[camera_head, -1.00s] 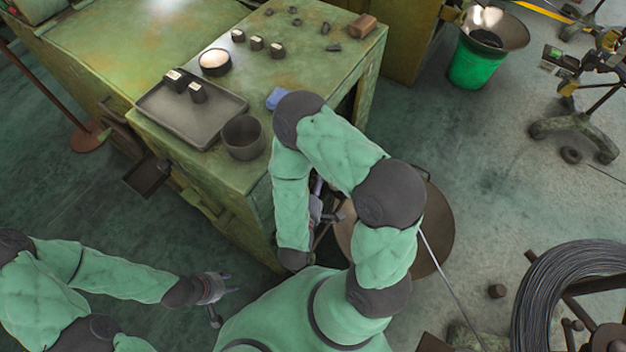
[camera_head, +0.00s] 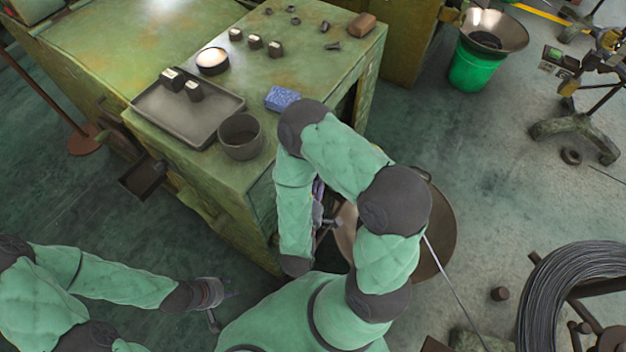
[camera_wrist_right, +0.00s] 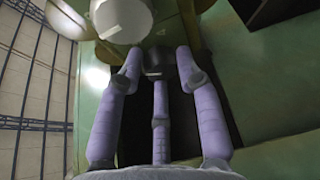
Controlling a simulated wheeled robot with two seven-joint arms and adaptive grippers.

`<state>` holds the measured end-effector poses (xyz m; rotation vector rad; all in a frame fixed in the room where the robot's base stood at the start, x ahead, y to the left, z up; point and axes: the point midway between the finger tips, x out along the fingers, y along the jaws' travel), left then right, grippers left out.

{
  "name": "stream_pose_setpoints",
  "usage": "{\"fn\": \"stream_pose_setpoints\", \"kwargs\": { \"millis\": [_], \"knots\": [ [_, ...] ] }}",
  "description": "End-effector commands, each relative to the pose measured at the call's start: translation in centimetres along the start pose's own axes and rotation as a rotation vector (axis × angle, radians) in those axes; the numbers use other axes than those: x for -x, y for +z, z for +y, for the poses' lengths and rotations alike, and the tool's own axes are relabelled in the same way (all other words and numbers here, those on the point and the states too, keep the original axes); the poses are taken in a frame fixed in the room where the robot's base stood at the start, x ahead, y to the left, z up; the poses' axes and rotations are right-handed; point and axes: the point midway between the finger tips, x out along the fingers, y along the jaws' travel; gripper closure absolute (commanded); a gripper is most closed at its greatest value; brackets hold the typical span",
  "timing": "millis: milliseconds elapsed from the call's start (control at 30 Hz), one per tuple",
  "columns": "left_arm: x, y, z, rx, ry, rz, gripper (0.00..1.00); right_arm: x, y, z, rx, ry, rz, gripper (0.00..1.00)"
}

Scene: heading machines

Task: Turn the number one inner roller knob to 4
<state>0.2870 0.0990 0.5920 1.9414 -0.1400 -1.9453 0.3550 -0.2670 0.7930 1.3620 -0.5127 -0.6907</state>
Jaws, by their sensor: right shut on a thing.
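My right gripper (camera_wrist_right: 157,68) has purple fingers closed around a small dark knob (camera_wrist_right: 157,60) on the green machine side in the right wrist view. The number on the knob is not readable, and the fingers cover its sides. In the head view my right gripper (camera_head: 320,205) is mostly hidden by my own arm beside the front of the green machine (camera_head: 205,185), and the knob cannot be seen. My left gripper (camera_head: 222,300) is empty over the floor at the lower left, its fingers apart.
A pale round part (camera_wrist_right: 122,20) sits close to my right fingers. On the machine top are a grey tray (camera_head: 165,125) with small dark blocks, a dark cup (camera_head: 241,137), a blue block (camera_head: 281,98) and a round white-faced dish (camera_head: 212,61). A wide bowl (camera_head: 440,225) stands right of my arm.

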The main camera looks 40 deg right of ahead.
Motion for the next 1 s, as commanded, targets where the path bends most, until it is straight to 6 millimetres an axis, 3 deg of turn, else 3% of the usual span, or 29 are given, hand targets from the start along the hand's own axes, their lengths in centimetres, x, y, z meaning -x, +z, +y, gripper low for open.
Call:
{"fn": "stream_pose_setpoints", "kwargs": {
  "millis": [33,100,533,1000],
  "knots": [
    [0.0,0.0,0.0,0.000,0.000,0.000,0.60,0.2,0.4,-0.5,0.012,-0.014,-0.007,0.59],
    [0.0,0.0,0.0,0.000,0.000,0.000,0.60,0.1,0.4,-0.5,0.012,-0.014,-0.006,0.43],
    [0.0,0.0,0.0,0.000,0.000,0.000,0.60,0.5,0.1,-0.2,0.005,-0.007,0.000,0.43],
    [0.0,0.0,0.0,0.000,0.000,0.000,0.60,4.7,0.0,-0.2,0.007,-0.006,0.003,0.43]
  ]
}}
